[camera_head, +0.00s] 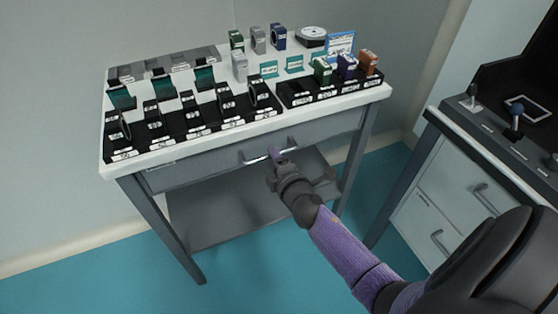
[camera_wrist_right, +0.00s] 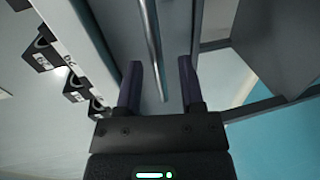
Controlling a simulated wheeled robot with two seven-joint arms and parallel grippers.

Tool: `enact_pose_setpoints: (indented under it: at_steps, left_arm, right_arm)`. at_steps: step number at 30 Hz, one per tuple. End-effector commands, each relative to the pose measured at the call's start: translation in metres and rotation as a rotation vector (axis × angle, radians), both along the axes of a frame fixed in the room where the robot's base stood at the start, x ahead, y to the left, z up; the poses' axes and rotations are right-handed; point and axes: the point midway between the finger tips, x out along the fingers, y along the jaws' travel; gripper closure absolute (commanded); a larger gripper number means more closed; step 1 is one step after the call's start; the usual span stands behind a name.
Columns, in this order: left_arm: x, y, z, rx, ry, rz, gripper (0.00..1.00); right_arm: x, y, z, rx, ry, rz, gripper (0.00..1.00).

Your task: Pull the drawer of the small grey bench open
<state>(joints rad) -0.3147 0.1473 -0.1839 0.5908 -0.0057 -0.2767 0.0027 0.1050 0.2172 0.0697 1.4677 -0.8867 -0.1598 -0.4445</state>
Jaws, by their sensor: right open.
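The small grey bench (camera_head: 150,197) stands against the wall with a white top. Its drawer (camera_head: 205,168) is the grey front under the top and looks shut. A silver bar handle (camera_head: 253,160) runs along the drawer front; it also shows in the right wrist view (camera_wrist_right: 152,45). My right gripper (camera_head: 274,157) is at the handle. In the right wrist view, my right gripper (camera_wrist_right: 159,84) has its two fingers apart, with the lower end of the bar showing between them. I cannot tell whether either finger touches it. My left gripper is not in view.
Black trays (camera_head: 190,135) with several labelled holders cover much of the bench top. A lower shelf (camera_head: 225,208) sits under the drawer. At right, a grey cabinet (camera_head: 445,190) with drawer handles stands close to my right arm. Teal floor lies in front of the bench.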

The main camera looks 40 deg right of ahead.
Motion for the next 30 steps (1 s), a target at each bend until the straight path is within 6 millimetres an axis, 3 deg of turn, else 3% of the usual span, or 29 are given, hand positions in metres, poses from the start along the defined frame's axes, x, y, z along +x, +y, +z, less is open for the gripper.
enact_pose_setpoints:
  at_steps: [5, 12, 19, 20, 30]
  left_arm:
    - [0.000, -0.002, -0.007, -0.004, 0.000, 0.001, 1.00]
    - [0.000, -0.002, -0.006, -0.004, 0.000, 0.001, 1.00]
    - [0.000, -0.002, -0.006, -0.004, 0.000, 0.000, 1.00]
    - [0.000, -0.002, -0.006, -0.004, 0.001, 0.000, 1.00]
    - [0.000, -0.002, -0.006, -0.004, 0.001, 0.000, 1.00]
  right_arm:
    - [0.014, -0.004, -0.005, 0.002, 0.001, 0.000, 0.51]
    - [0.016, -0.004, -0.004, 0.003, 0.001, -0.001, 0.51]
    - [0.015, -0.004, -0.004, 0.003, 0.001, -0.001, 0.97]
    - [0.015, -0.004, -0.004, 0.003, 0.001, -0.001, 1.00]
    - [0.015, -0.004, -0.004, 0.004, 0.002, -0.001, 1.00]
